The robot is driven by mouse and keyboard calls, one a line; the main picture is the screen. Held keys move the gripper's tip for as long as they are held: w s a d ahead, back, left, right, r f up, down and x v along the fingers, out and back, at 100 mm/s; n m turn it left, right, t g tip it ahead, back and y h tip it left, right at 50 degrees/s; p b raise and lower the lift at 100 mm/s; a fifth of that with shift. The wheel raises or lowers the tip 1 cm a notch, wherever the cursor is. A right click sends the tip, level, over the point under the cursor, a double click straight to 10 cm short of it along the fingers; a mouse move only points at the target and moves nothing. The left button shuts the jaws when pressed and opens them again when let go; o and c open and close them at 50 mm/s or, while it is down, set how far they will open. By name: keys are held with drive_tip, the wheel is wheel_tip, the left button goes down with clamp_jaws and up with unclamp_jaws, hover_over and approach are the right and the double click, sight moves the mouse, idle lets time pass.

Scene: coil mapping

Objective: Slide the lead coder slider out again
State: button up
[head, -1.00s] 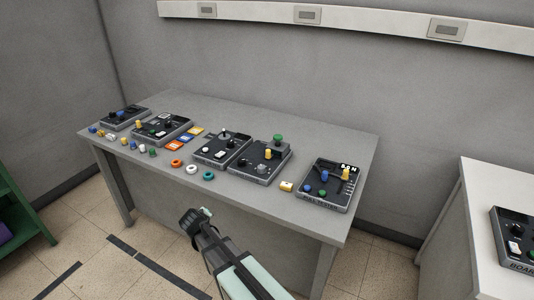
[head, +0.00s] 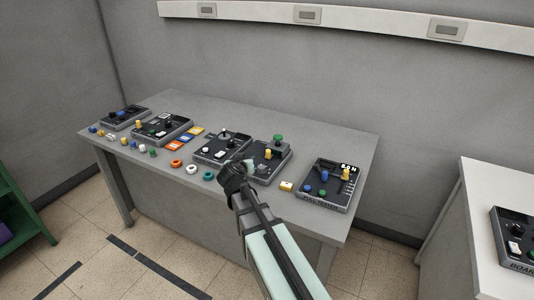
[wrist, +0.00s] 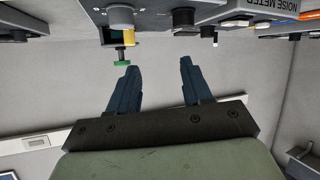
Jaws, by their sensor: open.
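My gripper (head: 246,165) is in front of the two middle control boxes on the grey table, covering part of their front edges. In the wrist view its two fingers (wrist: 158,70) are open, with nothing between them. A box with a green knob (head: 277,140) and a yellow knob (head: 268,154) stands just beyond it. In the wrist view a green knob (wrist: 122,58) shows near the left fingertip, apart from it. The box to the left (head: 222,148) has light and dark controls. No readable label here marks the lead coder, so I cannot tell which control is its slider.
A box with blue, green and yellow knobs (head: 330,185) stands at the table's right end. Two more boxes, coloured tiles and rings lie to the left. The noise meter (wrist: 285,12) shows in the wrist view. A white table (head: 475,200) stands at right.

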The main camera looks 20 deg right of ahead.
sight(267, 152)
drive_tip(key=s+d+m+h, duration=0.1)
drive_tip(key=d+m, duration=0.1)
drive_tip(key=d, duration=0.3)
drive_tip(key=x, duration=1.3)
drive_tip(key=shift+d+r, duration=0.2)
drive_tip(key=shift+d, duration=0.15)
clamp_jaws()
